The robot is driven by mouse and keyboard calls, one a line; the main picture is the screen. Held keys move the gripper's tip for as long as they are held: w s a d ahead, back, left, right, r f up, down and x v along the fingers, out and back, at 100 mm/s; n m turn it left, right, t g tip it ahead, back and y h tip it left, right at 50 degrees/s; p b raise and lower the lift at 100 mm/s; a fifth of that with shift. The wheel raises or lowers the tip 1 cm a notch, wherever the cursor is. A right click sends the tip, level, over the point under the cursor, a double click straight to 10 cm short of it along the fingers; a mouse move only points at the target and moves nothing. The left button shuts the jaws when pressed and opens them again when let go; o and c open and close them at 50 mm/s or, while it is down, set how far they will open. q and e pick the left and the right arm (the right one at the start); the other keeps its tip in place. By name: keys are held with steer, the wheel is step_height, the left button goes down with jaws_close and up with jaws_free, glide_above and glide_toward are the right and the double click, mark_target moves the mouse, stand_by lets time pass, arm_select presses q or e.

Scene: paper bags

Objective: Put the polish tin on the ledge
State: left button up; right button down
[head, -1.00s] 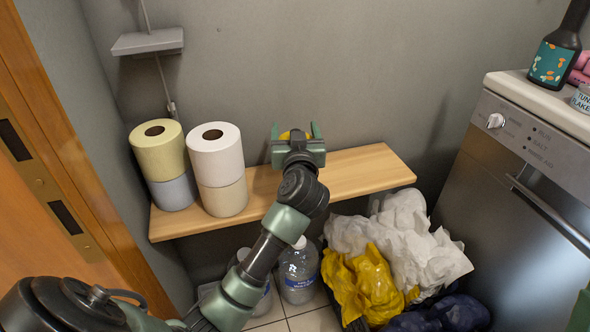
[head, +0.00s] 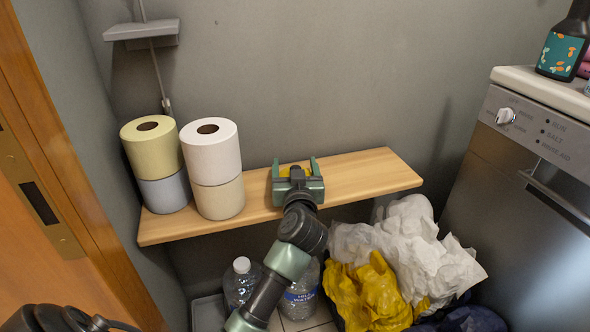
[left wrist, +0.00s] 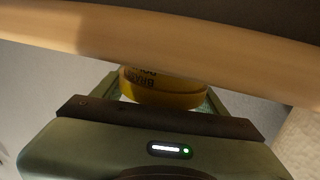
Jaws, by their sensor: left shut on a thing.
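The polish tin (left wrist: 165,88) is a yellow round tin with dark lettering, seen between my jaws in the left wrist view. In the head view only a little yellow of it (head: 290,171) shows. My left gripper (head: 295,166) is shut on it, at the front middle of the wooden ledge (head: 365,177), right of the paper rolls. The ledge also crosses the top of the left wrist view (left wrist: 150,35). I cannot tell whether the tin touches the ledge. My right gripper is not in view.
Stacked paper rolls (head: 214,160) fill the ledge's left part; its right part is bare. A small grey shelf (head: 143,32) hangs above left. Below are water bottles (head: 241,284) and plastic bags (head: 405,255). A dishwasher (head: 510,190) stands at right.

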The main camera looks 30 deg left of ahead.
arm_select(q)
steer(key=o, duration=1.3)
steer(key=shift+f, duration=0.1)
steer(key=shift+o, duration=0.2)
